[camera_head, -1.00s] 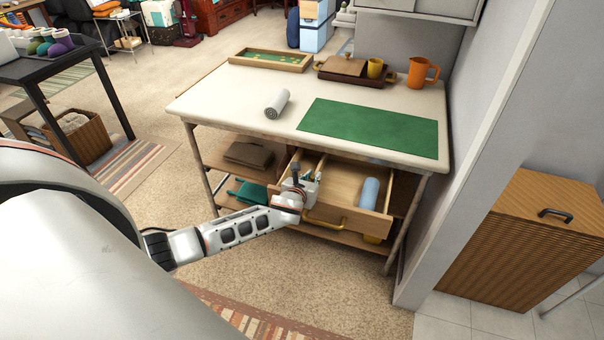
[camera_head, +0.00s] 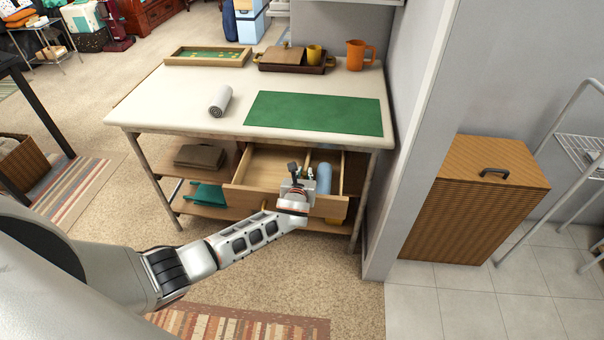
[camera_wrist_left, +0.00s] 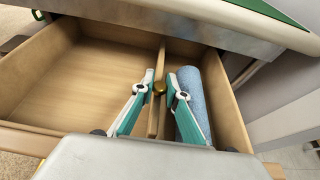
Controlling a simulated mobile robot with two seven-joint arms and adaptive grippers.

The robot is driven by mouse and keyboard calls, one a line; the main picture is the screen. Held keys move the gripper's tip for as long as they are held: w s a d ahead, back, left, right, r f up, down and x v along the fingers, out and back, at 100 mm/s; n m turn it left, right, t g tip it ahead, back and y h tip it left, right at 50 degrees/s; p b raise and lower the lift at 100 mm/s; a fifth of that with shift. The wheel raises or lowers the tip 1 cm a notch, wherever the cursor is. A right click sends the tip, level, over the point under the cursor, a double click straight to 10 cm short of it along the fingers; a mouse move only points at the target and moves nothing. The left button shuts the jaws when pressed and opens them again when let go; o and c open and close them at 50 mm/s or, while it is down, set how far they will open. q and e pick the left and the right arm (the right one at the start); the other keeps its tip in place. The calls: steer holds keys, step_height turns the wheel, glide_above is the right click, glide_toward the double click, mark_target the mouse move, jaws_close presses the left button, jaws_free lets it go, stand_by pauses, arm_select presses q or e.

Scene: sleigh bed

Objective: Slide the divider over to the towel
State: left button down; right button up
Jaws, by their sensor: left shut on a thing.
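The wooden divider (camera_wrist_left: 154,100) stands upright across the open drawer (camera_wrist_left: 85,80), with a brass knob (camera_wrist_left: 159,87) near its top. My left gripper (camera_wrist_left: 160,86) is shut on the divider at the knob, with a teal finger on each side. In the head view this gripper (camera_head: 296,180) is over the drawer (camera_head: 250,203). The rolled blue towel (camera_wrist_left: 190,100) lies just right of the divider; the right finger covers part of it. The towel also shows in the head view (camera_head: 324,178). My right gripper is out of view.
The drawer's left compartment is empty.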

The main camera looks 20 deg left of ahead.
arm_select(q)
steer(key=c, duration=2)
jaws_free()
steer(key=shift+o, duration=0.2)
steer(key=shift+s, duration=0.1)
steer(key=v, duration=1.2)
steer(key=shift+f, duration=0.1)
